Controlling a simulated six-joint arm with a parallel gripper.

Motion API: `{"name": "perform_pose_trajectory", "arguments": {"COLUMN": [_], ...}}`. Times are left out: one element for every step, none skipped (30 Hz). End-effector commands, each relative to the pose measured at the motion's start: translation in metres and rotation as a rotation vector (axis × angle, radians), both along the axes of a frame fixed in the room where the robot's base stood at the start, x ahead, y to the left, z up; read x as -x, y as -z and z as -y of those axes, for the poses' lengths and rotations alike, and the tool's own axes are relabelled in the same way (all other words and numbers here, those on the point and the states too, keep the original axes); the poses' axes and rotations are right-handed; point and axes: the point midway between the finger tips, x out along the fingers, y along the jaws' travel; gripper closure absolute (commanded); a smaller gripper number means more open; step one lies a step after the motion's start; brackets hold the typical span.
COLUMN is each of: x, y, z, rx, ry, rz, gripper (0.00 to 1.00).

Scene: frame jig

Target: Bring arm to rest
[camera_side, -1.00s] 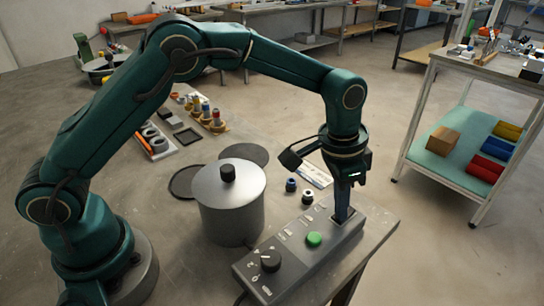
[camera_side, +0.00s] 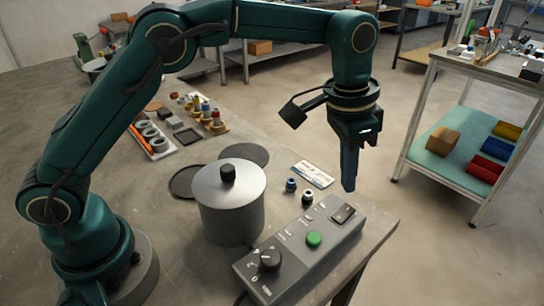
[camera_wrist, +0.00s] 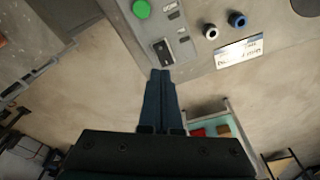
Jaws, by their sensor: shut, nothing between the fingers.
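My gripper (camera_side: 348,188) is in the air above the right end of the grey control box, in the side view. Its blue fingers are together, point down and hold nothing. In the wrist view the closed fingers (camera_wrist: 160,75) show just below the box's dark rocker switch (camera_wrist: 163,51). The control box (camera_side: 330,238) lies on the table and carries a green button (camera_side: 314,239), a black knob (camera_side: 270,260) and the rocker switch at its right end. The gripper is apart from the box.
A grey lidded pot (camera_side: 229,205) stands left of the box. Behind the box are a blue ring piece (camera_side: 291,184), a white one (camera_side: 307,198) and a printed card (camera_side: 312,174). Farther back is a parts tray (camera_side: 152,139). A shelf cart (camera_side: 432,98) stands at right, with open floor between.

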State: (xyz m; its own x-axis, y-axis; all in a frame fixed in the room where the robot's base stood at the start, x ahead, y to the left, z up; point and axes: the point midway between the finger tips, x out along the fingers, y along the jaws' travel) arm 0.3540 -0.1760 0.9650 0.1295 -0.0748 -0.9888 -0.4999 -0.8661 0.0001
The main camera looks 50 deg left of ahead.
Motion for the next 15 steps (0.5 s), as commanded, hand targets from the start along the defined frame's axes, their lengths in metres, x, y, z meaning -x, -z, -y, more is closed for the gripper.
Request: {"name": "perform_pose_trajectory", "arguments": {"x": [0.0, 0.0, 0.0, 0.0, 0.0, 0.0, 0.0, 0.0, 0.0, 0.0, -0.001, -0.003, -0.005, -0.006, -0.006], "y": [-0.002, -0.002, -0.002, -0.002, -0.002, -0.002, -0.002, -0.002, -0.002, -0.002, -0.004, -0.009, -0.015, -0.023, -0.033], "z": [0.0, 0.0, 0.0, 0.0, 0.0, 0.0, 0.0, 0.0, 0.0, -0.001, -0.002, -0.004, -0.006, -0.008, -0.012], "rx": [0.0, 0.0, 0.0, 0.0, 0.0, 0.0, 0.0, 0.0, 0.0, 0.0, 0.002, 0.007, 0.011, 0.017, 0.024], "ry": [0.0, 0.0, 0.0, 0.0, 0.0, 0.0, 0.0, 0.0, 0.0, -0.003, -0.006, -0.012, -0.017, -0.023, -0.033], "rz": [0.001, 0.001, 0.001, 0.0, 0.0, 0.0, 0.0, 0.0, 0.0, 0.0, 0.005, 0.018, 0.032, 0.049, 0.07], "gripper": [1.0, 1.0, 1.0, 1.0, 1.0, 1.0, 1.0, 1.0, 1.0, 1.0, 1.0, 1.0, 1.0, 1.0, 1.0]}}
